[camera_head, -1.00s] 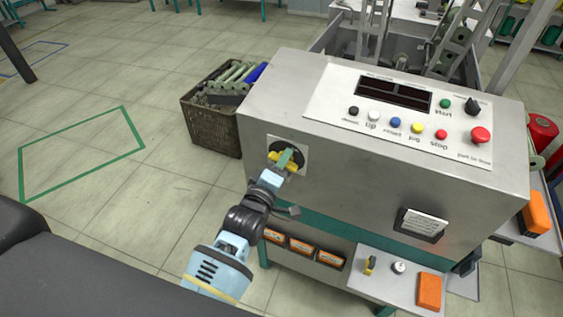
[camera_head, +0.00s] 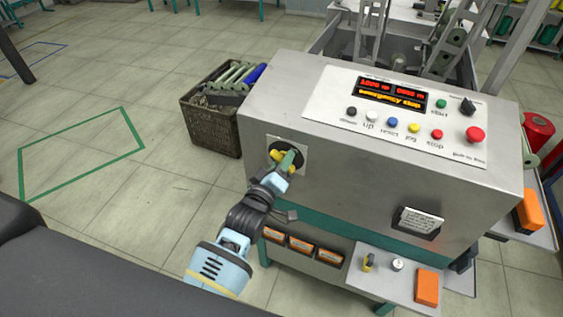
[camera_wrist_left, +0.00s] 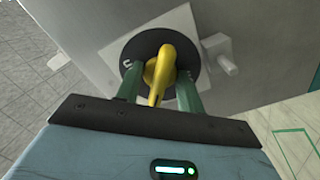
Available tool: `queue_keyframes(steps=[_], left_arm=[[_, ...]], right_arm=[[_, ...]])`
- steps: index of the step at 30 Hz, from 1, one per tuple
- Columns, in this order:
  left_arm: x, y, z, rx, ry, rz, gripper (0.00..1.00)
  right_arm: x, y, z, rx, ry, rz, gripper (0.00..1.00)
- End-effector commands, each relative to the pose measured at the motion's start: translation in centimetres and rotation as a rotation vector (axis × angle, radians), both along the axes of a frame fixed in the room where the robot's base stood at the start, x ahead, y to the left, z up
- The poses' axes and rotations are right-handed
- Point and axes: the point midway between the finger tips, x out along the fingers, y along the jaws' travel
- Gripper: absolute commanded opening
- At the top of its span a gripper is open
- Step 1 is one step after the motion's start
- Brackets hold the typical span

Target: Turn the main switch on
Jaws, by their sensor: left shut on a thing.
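The main switch, a yellow handle on a round black plate (camera_head: 287,147), sits on the left part of the grey machine's (camera_head: 340,180) front. My left gripper (camera_head: 284,160) reaches it from below and is shut on the yellow handle. In the left wrist view the yellow handle (camera_wrist_left: 160,76) stands between the two green fingers (camera_wrist_left: 158,92), in front of the black plate (camera_wrist_left: 133,52). The display (camera_head: 391,95) on the panel is lit with red digits and the yellow words "emergency stop". My right gripper is not in view.
The sloped panel carries several coloured buttons, a black knob (camera_head: 468,106) and a red mushroom button (camera_head: 475,134). A wicker basket (camera_head: 211,124) of bobbins stands left of the machine. A small shelf (camera_head: 375,275) with an orange box (camera_head: 427,287) juts out below. Floor at left is clear.

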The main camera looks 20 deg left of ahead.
Motion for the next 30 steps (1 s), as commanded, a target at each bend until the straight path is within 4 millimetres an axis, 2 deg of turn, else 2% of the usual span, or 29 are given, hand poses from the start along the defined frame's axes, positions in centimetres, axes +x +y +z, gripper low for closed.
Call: queue_keyframes(steps=[5, 15, 26, 30], left_arm=[[0.0, 0.0, -0.1, 0.015, 0.000, 0.000, 0.11], [0.0, 0.0, 0.0, 0.294, -0.035, -0.001, 0.11], [0.0, 0.0, -0.1, 0.334, -0.039, 0.000, 0.11], [0.0, 0.0, 0.0, 0.444, -0.054, 0.000, 0.11]], right_arm=[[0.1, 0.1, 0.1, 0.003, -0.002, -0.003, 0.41], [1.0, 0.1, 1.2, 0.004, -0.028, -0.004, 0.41], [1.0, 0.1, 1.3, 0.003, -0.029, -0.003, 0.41], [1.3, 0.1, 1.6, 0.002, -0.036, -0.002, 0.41]])
